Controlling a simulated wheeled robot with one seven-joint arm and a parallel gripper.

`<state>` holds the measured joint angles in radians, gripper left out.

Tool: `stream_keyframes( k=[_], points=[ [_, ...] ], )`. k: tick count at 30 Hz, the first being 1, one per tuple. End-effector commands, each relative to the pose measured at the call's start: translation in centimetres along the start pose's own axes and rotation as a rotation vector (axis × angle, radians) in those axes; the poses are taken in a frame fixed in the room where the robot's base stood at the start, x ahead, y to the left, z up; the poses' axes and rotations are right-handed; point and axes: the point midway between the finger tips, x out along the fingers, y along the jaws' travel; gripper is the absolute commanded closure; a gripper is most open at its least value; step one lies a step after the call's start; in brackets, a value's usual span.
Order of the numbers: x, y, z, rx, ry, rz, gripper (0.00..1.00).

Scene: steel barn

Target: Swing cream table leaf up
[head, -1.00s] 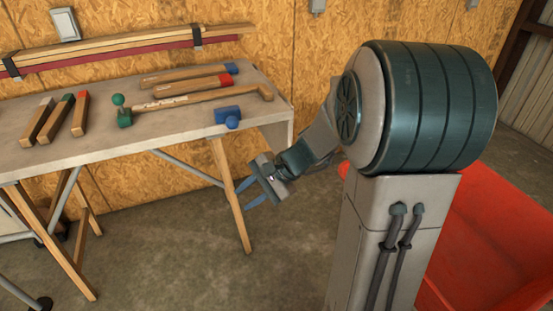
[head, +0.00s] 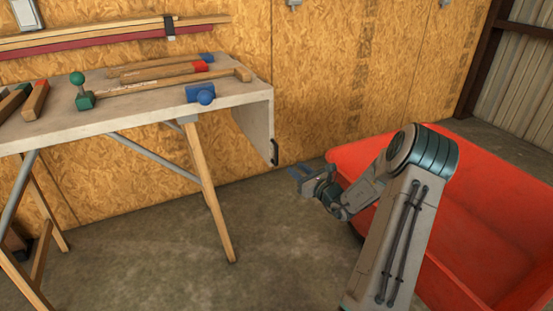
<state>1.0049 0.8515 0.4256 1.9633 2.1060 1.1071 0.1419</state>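The cream table leaf (head: 256,125) hangs down from the right end of the table top (head: 150,112). A dark handle (head: 274,152) is on the leaf near its lower edge. My gripper (head: 297,174) is to the right of the handle and a little lower in the picture, apart from it.
A blue clamp-like block (head: 204,94) sits near the table's right end, by the leaf's hinge side. Several wooden-handled tools lie on the table top. A red bin (head: 470,200) stands at right behind my arm. A wooden leg (head: 208,190) supports the table.

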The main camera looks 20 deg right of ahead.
Motion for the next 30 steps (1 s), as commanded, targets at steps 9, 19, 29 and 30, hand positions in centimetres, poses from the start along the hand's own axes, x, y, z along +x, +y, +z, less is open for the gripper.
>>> stream_keyframes(
  k=[9, 19, 29, 30],
  points=[
    [6.8, 0.2, -0.2, -0.002, -0.002, 0.004, 0.70],
    [11.4, 0.1, -0.1, -0.002, 0.000, 0.003, 0.70],
    [12.0, 0.1, 0.0, -0.001, 0.001, 0.002, 0.70],
    [12.0, 0.1, 0.0, -0.001, 0.001, 0.002, 0.70]
  ],
)
